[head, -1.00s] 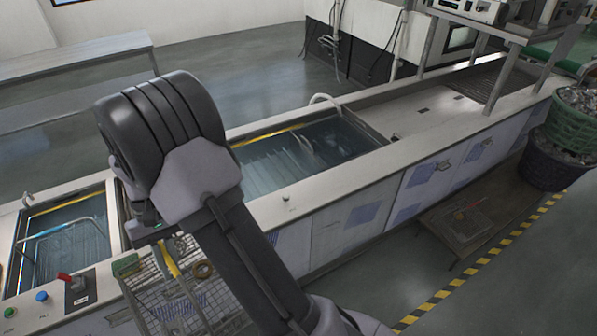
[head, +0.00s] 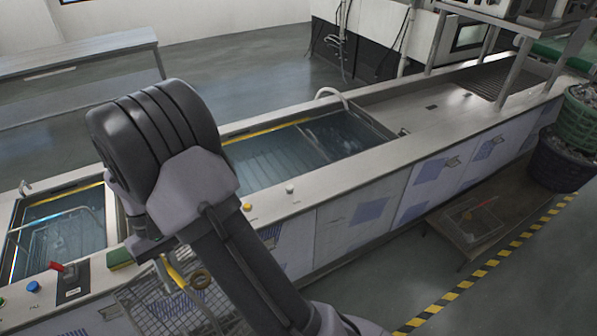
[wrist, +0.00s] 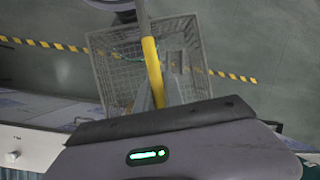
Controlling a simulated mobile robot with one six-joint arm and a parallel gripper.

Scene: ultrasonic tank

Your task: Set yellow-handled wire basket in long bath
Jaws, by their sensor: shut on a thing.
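The wire basket (head: 148,312) hangs from my gripper in front of the bench, at the lower middle left of the head view. Its yellow handle (head: 177,274) shows just below the gripper. In the wrist view the yellow handle (wrist: 152,72) runs between the fingers of my gripper (wrist: 158,92), with the basket mesh (wrist: 112,75) below over the floor. My gripper is shut on the handle. The long bath (head: 275,160), filled with water, is set into the bench right of my arm; my arm hides its left end.
A smaller bath (head: 58,240) holding a wire rack is at the left. A control panel (head: 74,286) with a red switch and a green-yellow sponge (head: 120,257) sit on the bench's near edge. Stacked baskets (head: 565,150) stand far right. The floor (head: 430,275) in front is partly clear.

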